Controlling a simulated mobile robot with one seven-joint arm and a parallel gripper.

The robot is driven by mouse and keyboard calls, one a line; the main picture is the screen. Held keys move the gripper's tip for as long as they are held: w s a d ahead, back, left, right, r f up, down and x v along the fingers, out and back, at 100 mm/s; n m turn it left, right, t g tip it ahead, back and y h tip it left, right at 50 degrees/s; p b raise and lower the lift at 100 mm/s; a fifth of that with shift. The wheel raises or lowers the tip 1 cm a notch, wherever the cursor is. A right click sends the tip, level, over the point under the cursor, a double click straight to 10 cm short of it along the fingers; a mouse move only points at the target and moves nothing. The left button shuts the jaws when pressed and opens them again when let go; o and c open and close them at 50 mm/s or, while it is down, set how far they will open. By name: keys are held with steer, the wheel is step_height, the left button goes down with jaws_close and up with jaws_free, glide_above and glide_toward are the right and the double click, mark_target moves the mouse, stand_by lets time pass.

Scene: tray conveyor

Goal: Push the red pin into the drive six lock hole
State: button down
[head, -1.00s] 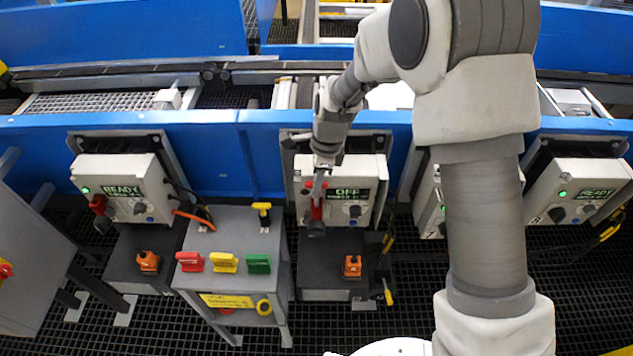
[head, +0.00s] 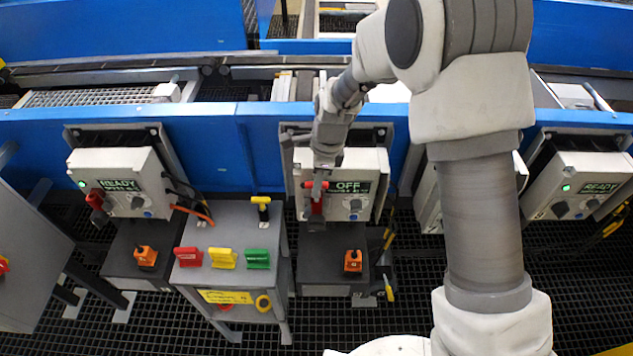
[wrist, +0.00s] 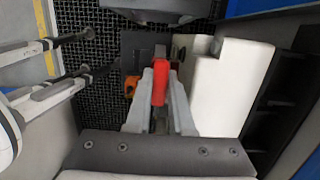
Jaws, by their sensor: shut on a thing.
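My gripper (head: 319,192) is shut on a red upright piece (head: 317,208) at the lower left of the drive box (head: 370,163) whose display reads OFF. In the wrist view the red piece (wrist: 160,84) stands between the two pale fingers (wrist: 160,105). A dark part shows just below it in the head view. I cannot tell whether this is a loose pin or part of the box. My fingers and the red piece hide the spot behind, and I cannot make out a lock hole. A red block (head: 187,257) sits on the grey stand (head: 232,225).
The stand also holds a yellow block (head: 222,258), a green block (head: 258,259) and a yellow T-shaped handle (head: 261,206). A READY box (head: 125,182) with a similar red part is to the left. An orange switch (head: 352,261) sits below the OFF box. A blue rail runs behind.

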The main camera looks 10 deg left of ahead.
steer(key=shift+f+b, duration=0.55)
steer(key=shift+f, duration=0.35)
steer(key=c, duration=0.7)
jaws_free()
steer(key=shift+w+r, duration=0.1)
steer(key=shift+r, duration=0.05)
steer(key=shift+r, duration=0.3)
step_height(320, 180, up, 16)
steer(key=d, duration=0.2)
steer(key=shift+w+d+r, duration=0.15)
steer(key=shift+d+r, duration=0.05)
steer(key=shift+d, duration=0.1)
